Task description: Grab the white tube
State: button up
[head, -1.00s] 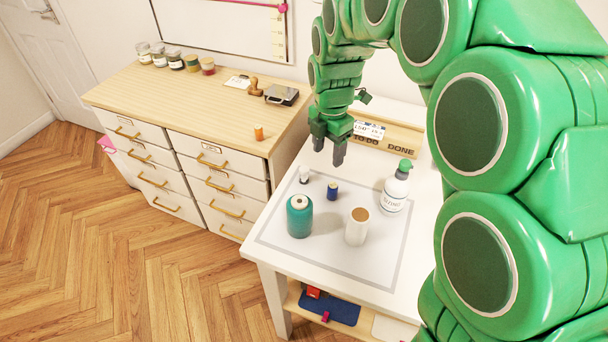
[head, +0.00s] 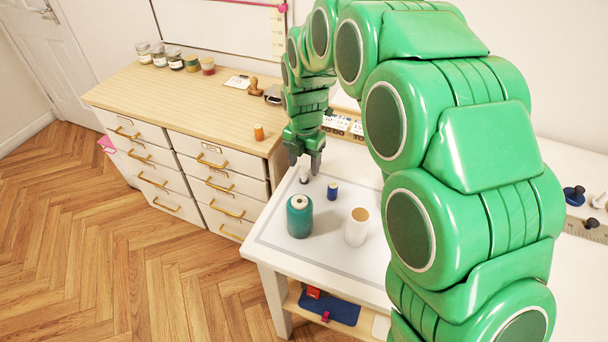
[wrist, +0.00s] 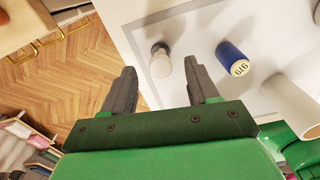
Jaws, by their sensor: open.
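A small white tube (head: 304,176) with a dark end stands on the white table, near the left edge of the grey-bordered mat. It also shows in the wrist view (wrist: 161,64), ahead of and between my fingertips. A larger white cylinder with a brown top (head: 356,229) stands nearer the front; part of it shows at the right of the wrist view (wrist: 292,100). My gripper (head: 304,163) is open and empty, pointing down just above and behind the small tube. The fingers in the wrist view (wrist: 161,72) are apart, with no clear contact with it.
A blue spool (head: 333,191) stands close to the right of the small tube. A teal spool (head: 299,217) stands in front. A wooden drawer cabinet (head: 200,88) adjoins the table at left, with an orange spool (head: 259,132) on top. My arm hides the table's right part.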

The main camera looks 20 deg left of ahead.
aim_at(304, 169)
jog(key=shift+f, duration=1.5)
grip_shut()
jog(key=shift+r, duration=0.15)
